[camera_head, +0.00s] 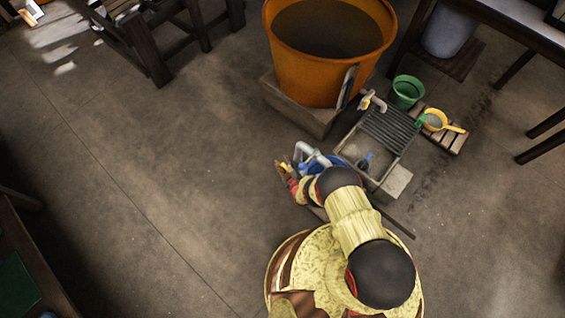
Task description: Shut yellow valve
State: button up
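A pale tap (374,98) with a small yellow part (364,104), possibly the valve handle, stands at the upper left edge of the sink, beside the orange tub. A second pale bent pipe (305,150) rises near blue items (325,162), close to the end of my arm. My gripper (287,169) seems to be at the far left end of my arm, beside this pipe and apart from the tap at the sink. Small yellow-orange parts show there; I cannot tell whether they are fingers or a handle. The finger state is too small to make out.
A large orange tub (322,75) stands on a wooden base (290,105). The grey sink (348,148) has a ribbed drainboard. A green bucket (406,92) and yellow pan (436,120) sit right of it. Tables stand at the edges. The floor at left is clear.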

jog(key=shift+c, duration=0.7)
jog(key=c, duration=0.7)
grip_shut()
